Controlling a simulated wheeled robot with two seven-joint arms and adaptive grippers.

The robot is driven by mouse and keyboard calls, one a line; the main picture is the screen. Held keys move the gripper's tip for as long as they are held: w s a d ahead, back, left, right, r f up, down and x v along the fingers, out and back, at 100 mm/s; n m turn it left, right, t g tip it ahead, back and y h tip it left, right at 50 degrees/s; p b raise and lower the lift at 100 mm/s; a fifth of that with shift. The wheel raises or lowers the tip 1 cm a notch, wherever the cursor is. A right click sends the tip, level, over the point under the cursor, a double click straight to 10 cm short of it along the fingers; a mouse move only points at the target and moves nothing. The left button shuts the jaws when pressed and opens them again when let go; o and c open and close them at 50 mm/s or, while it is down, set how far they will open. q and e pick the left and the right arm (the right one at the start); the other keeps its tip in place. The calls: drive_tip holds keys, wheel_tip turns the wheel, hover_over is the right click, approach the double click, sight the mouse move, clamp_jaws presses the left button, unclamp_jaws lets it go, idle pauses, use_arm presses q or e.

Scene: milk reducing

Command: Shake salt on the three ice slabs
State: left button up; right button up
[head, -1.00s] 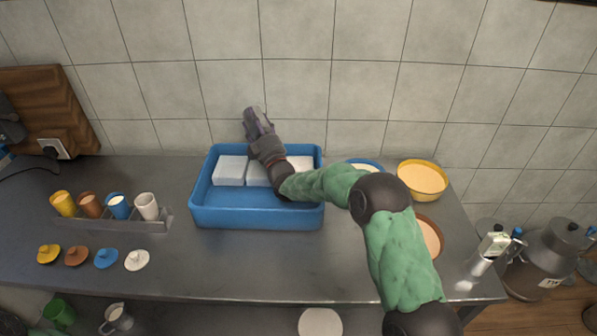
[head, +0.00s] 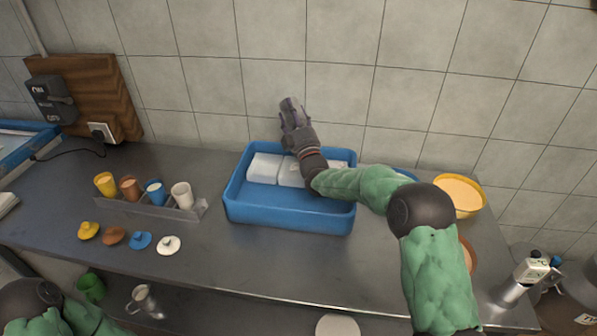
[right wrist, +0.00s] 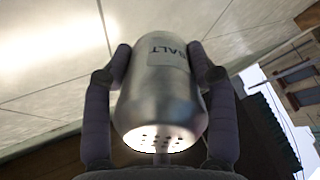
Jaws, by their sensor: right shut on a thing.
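A blue tray (head: 290,213) stands on the counter with white ice slabs along its back. The left slab (head: 264,168) and the middle slab (head: 291,173) show; the third (head: 338,164) is partly behind my right arm. My right gripper (head: 291,106) is raised above the back of the tray, near the tiled wall. In the right wrist view it is shut around a metal salt shaker (right wrist: 165,85), whose holed cap faces the lower part of the picture. I cannot make out the shaker clearly in the head view. My left gripper is out of view.
A rack (head: 150,205) of several coloured cups stands left of the tray, with coloured lids in front. A yellow bowl (head: 459,194) and other bowls are to the right, partly behind my arm. The counter in front of the tray is clear.

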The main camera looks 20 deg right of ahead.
drive_tip(key=shift+f, duration=1.7)
drive_tip(key=shift+f, duration=0.1)
drive_tip(key=w+a+f, duration=0.1)
drive_tip(key=w+a, duration=0.4)
drive_tip(key=a, duration=0.4)
drive_tip(key=shift+w+a, duration=0.25)
idle(1.5)
drive_tip(key=shift+r, duration=0.15)
idle(0.3)
drive_tip(key=shift+w+d+r, duration=0.1)
drive_tip(key=shift+d+r, duration=0.05)
drive_tip(key=shift+r, duration=0.1)
idle(2.4)
